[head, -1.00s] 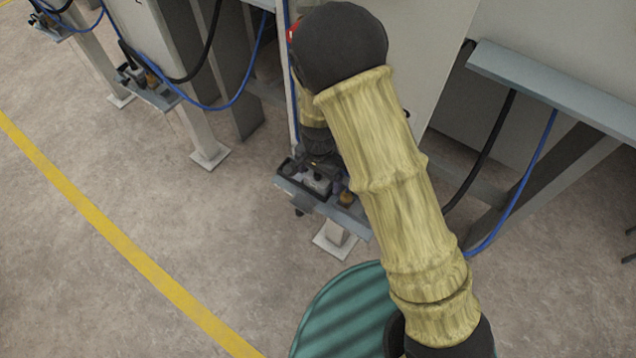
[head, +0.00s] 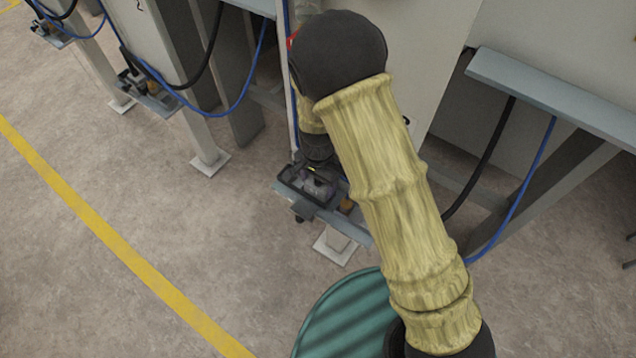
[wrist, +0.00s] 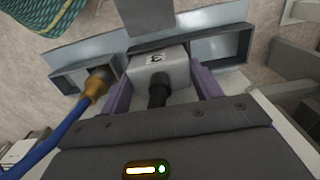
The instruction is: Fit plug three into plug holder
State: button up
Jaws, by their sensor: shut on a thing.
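Plug three (wrist: 160,68) is a light grey block marked "3" with a black cable end, in the middle of the wrist view. My gripper (wrist: 160,80) is shut on it, with a purple finger on each side. The plug holder (wrist: 222,47) is a blue-grey metal frame with open bays, directly beyond and around the plug. I cannot tell how deep the plug sits in it. In the head view, my gripper (head: 318,180) is low over the holder's shelf (head: 350,222), partly hidden by my arm.
A brass-coloured connector (wrist: 97,82) on a blue cable (wrist: 50,140) occupies the holder's left side, close to my left finger. A green ribbed round object (head: 335,315) stands on the floor in front. Similar stations (head: 150,95) stand at the left.

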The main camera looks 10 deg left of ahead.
aim_at(318, 183)
jog(key=shift+r, duration=0.5)
notch_tip(318, 183, up, 3)
jog(key=shift+f+p, duration=0.2)
jog(key=shift+p, duration=0.4)
jog(key=s+a+p, duration=0.1)
jog(key=s+a, duration=0.2)
jog(key=s, duration=0.5)
jog(key=s+a+p, duration=0.1)
jog(key=s+a, duration=0.3)
jog(key=s, duration=0.4)
jog(key=shift+s+f, duration=0.2)
jog(key=shift+s, duration=0.1)
jog(key=shift+d, duration=0.1)
